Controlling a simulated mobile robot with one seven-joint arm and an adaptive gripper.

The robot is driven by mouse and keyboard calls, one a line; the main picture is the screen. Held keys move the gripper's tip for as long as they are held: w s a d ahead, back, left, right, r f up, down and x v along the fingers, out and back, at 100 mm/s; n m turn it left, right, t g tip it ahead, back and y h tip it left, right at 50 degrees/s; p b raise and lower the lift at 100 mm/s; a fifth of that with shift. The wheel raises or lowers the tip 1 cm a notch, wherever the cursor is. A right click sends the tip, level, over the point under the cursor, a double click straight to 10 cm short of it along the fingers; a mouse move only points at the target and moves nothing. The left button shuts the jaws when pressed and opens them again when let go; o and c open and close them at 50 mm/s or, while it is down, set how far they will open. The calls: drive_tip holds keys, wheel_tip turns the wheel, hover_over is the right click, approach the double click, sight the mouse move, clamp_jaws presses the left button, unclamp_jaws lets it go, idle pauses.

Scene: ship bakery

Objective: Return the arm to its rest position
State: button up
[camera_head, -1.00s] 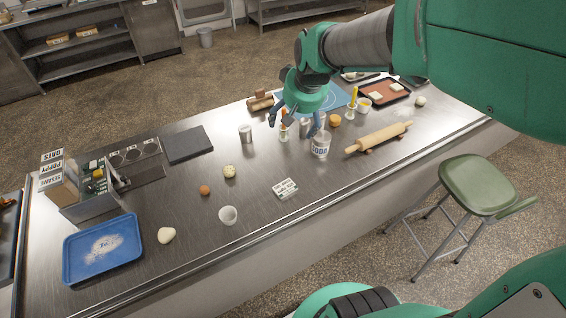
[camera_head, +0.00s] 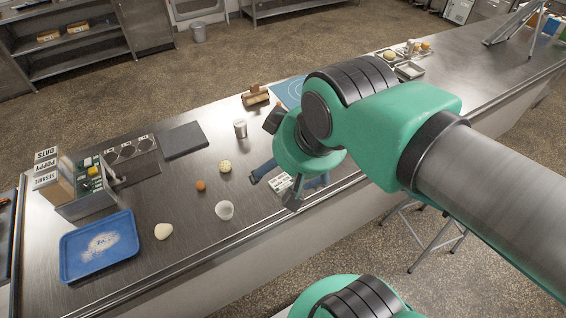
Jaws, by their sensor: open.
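My gripper (camera_head: 272,192) hangs over the front part of the steel counter (camera_head: 180,225), pointing down. Its blue-grey fingers are spread apart with nothing held between them. A small white printed card (camera_head: 281,182) shows between and behind the fingers, lower down on the counter. My green and grey arm reaches in from the right and hides the middle right of the counter.
A blue tray (camera_head: 72,268), dough (camera_head: 163,231) and boxes (camera_head: 48,180) stand left. A stool (camera_head: 432,246) stands in front, partly hidden.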

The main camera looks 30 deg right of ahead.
wheel_tip(320, 180, down, 7)
drive_tip(key=b, duration=0.6)
drive_tip(key=shift+r+b, duration=0.15)
drive_tip(key=shift+b, duration=0.25)
